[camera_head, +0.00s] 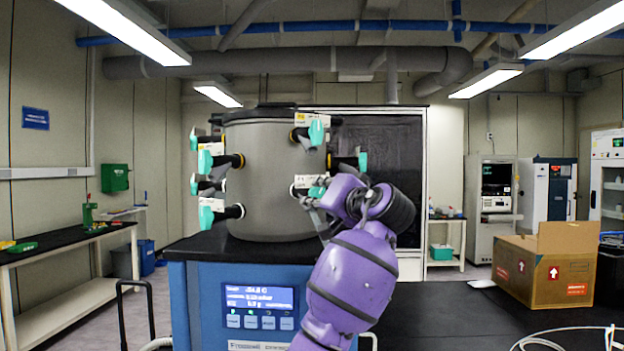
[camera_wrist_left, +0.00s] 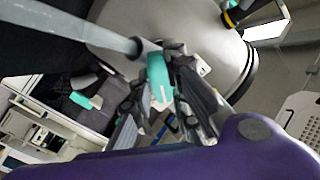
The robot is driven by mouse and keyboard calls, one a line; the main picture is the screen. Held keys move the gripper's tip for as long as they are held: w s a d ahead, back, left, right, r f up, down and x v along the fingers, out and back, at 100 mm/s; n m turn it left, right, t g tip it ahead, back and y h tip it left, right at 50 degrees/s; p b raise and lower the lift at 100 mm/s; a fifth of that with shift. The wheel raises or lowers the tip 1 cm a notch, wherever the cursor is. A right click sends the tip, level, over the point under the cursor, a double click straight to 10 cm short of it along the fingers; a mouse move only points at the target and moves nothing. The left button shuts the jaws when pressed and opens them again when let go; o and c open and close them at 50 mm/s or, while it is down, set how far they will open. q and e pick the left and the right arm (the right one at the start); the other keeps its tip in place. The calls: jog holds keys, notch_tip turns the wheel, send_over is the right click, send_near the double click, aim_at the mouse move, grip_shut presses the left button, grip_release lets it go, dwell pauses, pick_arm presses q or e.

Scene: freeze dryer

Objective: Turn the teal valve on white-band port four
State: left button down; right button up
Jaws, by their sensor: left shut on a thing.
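The grey drum-shaped chamber (camera_head: 268,185) carries several ports with teal valves around its side. My left gripper (camera_head: 318,204) is at the lower front port, which has a white band (camera_head: 293,189) and a white label (camera_head: 306,181). It is shut on that port's teal valve (camera_head: 318,191). In the left wrist view the teal valve (camera_wrist_left: 158,78) lies against the dark fingers (camera_wrist_left: 172,88). The fingers and arm partly hide the valve in the head view, and I cannot read the port number. My right gripper is not in view.
Above is a yellow-banded port with a teal valve (camera_head: 316,132). At the left are a yellow-banded port's valve (camera_head: 205,161) and a white-banded port's valve (camera_head: 206,217). Another teal valve (camera_head: 362,161) is close behind my wrist. A cardboard box (camera_head: 545,270) stands right on the black bench.

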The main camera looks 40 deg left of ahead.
pick_arm(q)
jog(key=shift+s+r+m+p, duration=0.3)
jog(key=shift+r+m+p, duration=0.4)
jog(key=shift+m, duration=0.1)
jog(key=shift+f+m, duration=0.15)
jog(key=shift+m, duration=0.25)
jog(key=shift+w+f+m+p, duration=0.15)
jog(key=shift+f+m+p, duration=0.25)
jog(key=shift+m, duration=0.7)
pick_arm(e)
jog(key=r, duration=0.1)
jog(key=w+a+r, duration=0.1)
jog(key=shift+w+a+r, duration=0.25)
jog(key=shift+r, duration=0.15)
pick_arm(q)
jog(key=shift+m, duration=0.3)
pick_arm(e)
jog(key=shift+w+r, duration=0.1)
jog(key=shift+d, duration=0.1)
pick_arm(q)
jog(key=c, duration=1.7)
grip_release()
jog(key=shift+w, duration=0.1)
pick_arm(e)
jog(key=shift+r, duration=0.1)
